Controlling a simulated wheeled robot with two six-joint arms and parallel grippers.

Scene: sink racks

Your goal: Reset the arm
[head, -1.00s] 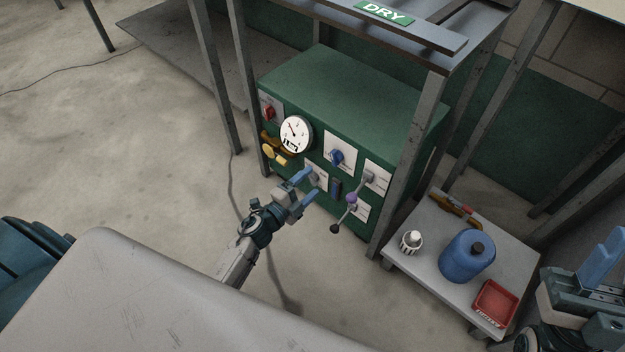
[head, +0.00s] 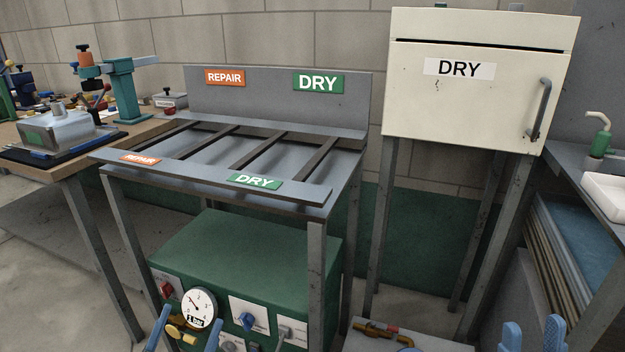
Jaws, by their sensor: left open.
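Only the blue fingertips of my two grippers show, at the bottom edge of the head view. My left gripper (head: 185,336) is open and empty in front of the green machine (head: 250,247). Its fingers stand apart below the pressure gauge (head: 198,306); the rest of that arm is out of the frame. My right gripper (head: 532,338) is at the bottom right, its two fingers apart with nothing seen between them. Its arm is also cut off by the frame edge.
A grey rack (head: 325,192) with REPAIR and DRY signs stands over the machine. A cream DRY cabinet (head: 470,105) on legs is shut at the right. A workbench (head: 60,162) with tools is at the left. A low grey table (head: 425,343) is partly visible at the bottom.

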